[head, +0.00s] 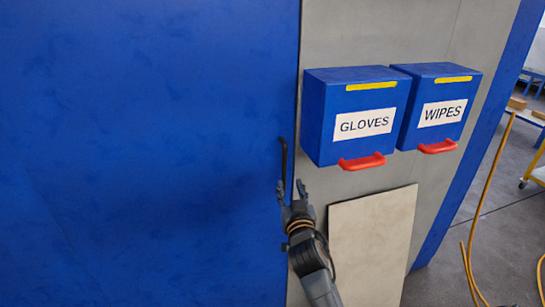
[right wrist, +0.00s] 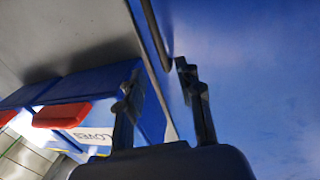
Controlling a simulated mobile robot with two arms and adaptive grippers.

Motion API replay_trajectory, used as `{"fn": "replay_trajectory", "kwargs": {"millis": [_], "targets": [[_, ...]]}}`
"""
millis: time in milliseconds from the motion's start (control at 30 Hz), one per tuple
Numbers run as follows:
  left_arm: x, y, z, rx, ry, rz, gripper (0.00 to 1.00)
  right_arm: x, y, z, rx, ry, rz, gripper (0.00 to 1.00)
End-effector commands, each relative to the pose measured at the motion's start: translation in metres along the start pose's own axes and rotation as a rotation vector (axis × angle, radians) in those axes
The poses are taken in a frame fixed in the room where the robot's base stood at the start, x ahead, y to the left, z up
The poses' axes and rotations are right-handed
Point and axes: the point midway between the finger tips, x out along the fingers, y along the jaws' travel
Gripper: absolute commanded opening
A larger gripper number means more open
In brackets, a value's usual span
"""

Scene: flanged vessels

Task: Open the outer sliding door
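The outer sliding door (head: 145,150) is a large blue panel filling the left of the head view. Its right edge meets a grey wall panel. A dark vertical bar handle (head: 284,160) sits near that edge, and it also shows in the right wrist view (right wrist: 155,35). My right gripper (head: 291,186) is open, its fingers pointing up at the handle's lower end. In the right wrist view its fingertips (right wrist: 157,83) are spread, with the handle's end just beyond them. I cannot tell whether a finger touches it. My left gripper is not in view.
Blue boxes labelled GLOVES (head: 362,115) and WIPES (head: 437,105), with red handles, stick out of the wall right of the door. A beige panel (head: 370,240) is below them. A yellow hose (head: 484,200) hangs at the right, near a yellow cart (head: 535,165).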

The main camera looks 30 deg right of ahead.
Motion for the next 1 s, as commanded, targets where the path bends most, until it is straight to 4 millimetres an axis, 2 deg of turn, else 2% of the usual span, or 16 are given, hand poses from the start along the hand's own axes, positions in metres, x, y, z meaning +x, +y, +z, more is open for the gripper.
{"fn": "replay_trajectory", "kwargs": {"millis": [600, 800, 1000], "targets": [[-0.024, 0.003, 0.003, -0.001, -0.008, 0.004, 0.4, 0.104, 0.0, 0.0, -0.001, -0.002, -0.001, 0.36], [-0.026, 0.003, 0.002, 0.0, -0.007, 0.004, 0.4, 0.126, 0.0, 0.002, -0.001, -0.003, 0.0, 0.36], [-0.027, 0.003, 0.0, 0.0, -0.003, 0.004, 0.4, 0.134, 0.0, 0.002, -0.002, -0.002, -0.001, 0.36]]}}
